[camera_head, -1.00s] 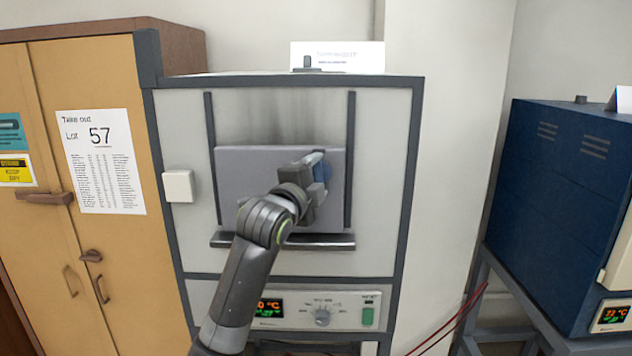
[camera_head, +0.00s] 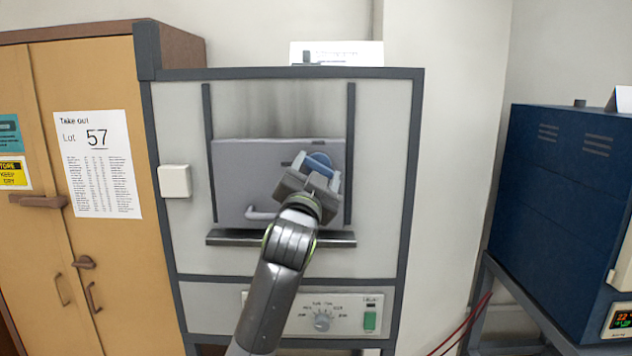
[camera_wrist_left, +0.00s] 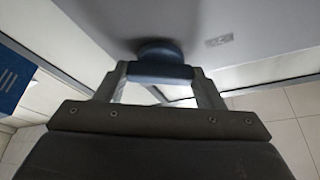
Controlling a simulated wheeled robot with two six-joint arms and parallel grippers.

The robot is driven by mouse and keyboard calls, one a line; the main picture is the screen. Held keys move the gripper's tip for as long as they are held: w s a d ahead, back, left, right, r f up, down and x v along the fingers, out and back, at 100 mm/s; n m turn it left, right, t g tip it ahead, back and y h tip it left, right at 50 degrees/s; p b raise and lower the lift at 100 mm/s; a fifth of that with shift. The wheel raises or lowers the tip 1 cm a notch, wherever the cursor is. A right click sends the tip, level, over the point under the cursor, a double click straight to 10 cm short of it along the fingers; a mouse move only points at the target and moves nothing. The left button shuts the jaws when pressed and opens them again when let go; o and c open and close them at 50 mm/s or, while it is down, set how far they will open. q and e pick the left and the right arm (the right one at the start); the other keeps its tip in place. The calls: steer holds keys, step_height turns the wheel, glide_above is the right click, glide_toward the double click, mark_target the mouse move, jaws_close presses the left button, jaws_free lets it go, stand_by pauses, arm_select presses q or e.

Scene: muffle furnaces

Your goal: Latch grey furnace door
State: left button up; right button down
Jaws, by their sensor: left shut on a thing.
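The grey furnace (camera_head: 385,180) stands in the middle of the head view. Its grey door (camera_head: 240,175) sits between two dark vertical rails, above a ledge, and covers the opening. A blue round knob (camera_head: 318,161) is on the upper right of the door; it also shows in the left wrist view (camera_wrist_left: 160,64). My left gripper (camera_head: 314,172) is shut on this knob, with one finger on each side (camera_wrist_left: 160,76). The gripper and wrist hide the door's lower right part. A pale handle (camera_head: 262,213) shows low on the door. My right gripper is out of view.
A control panel with a dial (camera_head: 321,320) and green switch (camera_head: 370,320) lies below the door, partly behind my arm. A tan cabinet (camera_head: 115,250) stands left, a blue furnace (camera_head: 560,200) right. A white box (camera_head: 174,181) sticks out left of the door.

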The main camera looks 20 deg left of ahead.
arm_select(q)
steer(key=shift+w+d+f+n+y+b, duration=0.1)
steer(key=shift+n+y+b, duration=0.7)
steer(key=shift+n, duration=0.65)
steer(key=shift+s+f+n+y+b, duration=0.1)
steer(key=shift+n+y+b, duration=0.7)
steer(key=shift+n, duration=0.7)
steer(key=shift+w+d+f+n+y+b, duration=0.1)
steer(key=shift+n+y+b, duration=0.7)
steer(key=shift+n, duration=0.65)
steer(key=o, duration=1)
steer(key=shift+r, duration=0.1)
